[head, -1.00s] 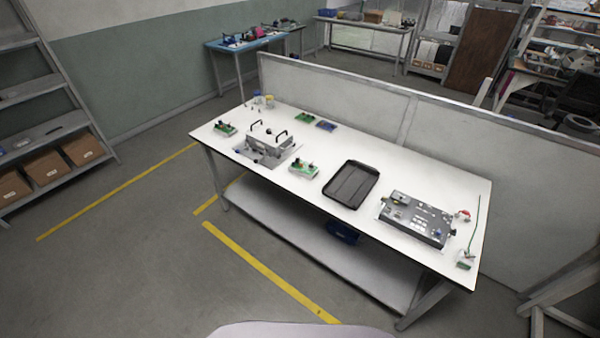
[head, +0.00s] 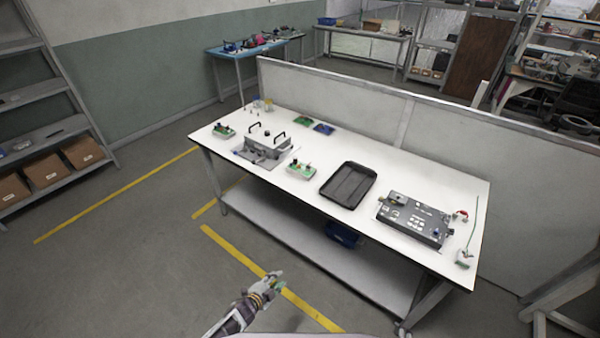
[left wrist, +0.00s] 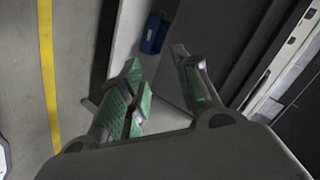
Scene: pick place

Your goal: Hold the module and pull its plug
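On the white table (head: 325,144), a dark grey panel unit (head: 412,226) with small parts on top lies at the right. A red-tipped part (head: 461,214), a thin green cable (head: 474,232) and a small green-and-white piece (head: 464,259) lie to its right. Small green boards with mounted parts stand farther left, one near the middle (head: 299,170) and one at the far left (head: 223,131). Which is the module, and its plug, is too small to tell. My left gripper (head: 275,281) is in front of the table, away from everything; its green-padded fingers (left wrist: 157,64) are apart and empty. My right gripper is not visible.
A black tray (head: 347,188) sits mid-table. A grey fixture with black handles (head: 263,147) stands left of it. Green (head: 295,121) and blue (head: 324,129) pieces lie behind. A blue bin (left wrist: 153,34) is on the lower shelf. A grey partition (head: 360,100) runs behind the table.

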